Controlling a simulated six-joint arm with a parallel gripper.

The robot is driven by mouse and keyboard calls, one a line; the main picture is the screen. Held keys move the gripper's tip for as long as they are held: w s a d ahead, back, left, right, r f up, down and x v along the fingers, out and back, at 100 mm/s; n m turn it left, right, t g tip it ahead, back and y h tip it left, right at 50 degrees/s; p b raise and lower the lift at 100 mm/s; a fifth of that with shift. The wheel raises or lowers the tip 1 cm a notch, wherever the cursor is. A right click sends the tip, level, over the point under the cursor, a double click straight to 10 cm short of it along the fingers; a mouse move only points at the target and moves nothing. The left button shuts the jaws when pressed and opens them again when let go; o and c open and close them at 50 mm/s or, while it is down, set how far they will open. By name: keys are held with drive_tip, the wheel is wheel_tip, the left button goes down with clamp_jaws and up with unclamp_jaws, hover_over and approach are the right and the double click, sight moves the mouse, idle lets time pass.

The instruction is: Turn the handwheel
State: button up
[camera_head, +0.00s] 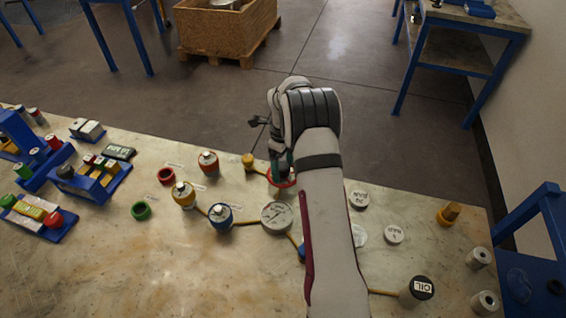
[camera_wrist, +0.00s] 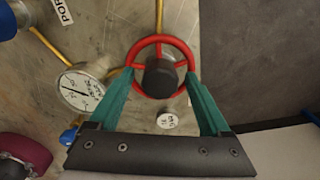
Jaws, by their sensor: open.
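The handwheel (camera_wrist: 160,39) has a red rim and spokes, with a dark hub (camera_wrist: 160,77) in its middle. In the head view, the red rim (camera_head: 281,183) shows only in part below my gripper (camera_head: 281,164). In the wrist view, my gripper (camera_wrist: 160,80) is open. Its two green fingers reach to opposite sides of the wheel, near the left and right of the rim. I cannot tell whether the fingertips touch the rim. My arm hides part of the bench to the right of the wheel in the head view.
A round pressure gauge (camera_head: 276,217) stands close to the wheel. Yellow pipes run along the bench (camera_head: 120,270).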

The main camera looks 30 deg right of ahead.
sight(283, 166)
wheel_tip(283, 166, up, 16)
drive_tip(key=shift+f, duration=0.15)
idle(0.3)
drive_tip(key=s+a+r+n, duration=0.3)
drive_tip(key=s+a+n, duration=0.3)
drive_tip(key=s+a, duration=0.1)
drive_tip(key=s+a+r+n, duration=0.4)
drive_tip(key=s+a+n, duration=0.1)
drive_tip(key=s+a, duration=0.1)
drive_tip(key=s+a+f+n, duration=0.1)
drive_tip(key=s+a+n, duration=0.1)
drive_tip(key=s+n, duration=0.2)
drive_tip(key=s+a+f+n+y, duration=0.1)
drive_tip(key=s+a+f+n, duration=0.1)
drive_tip(key=s+n, duration=0.3)
drive_tip(key=s+a+f+n, duration=0.2)
drive_tip(key=s+a+n, duration=0.2)
drive_tip(key=s, duration=0.7)
drive_tip(key=shift+s+a+f+n+y, duration=0.15)
drive_tip(key=shift+s+a+n+y, duration=0.15)
drive_tip(key=shift+y, duration=0.1)
drive_tip(key=shift+w+d, duration=0.1)
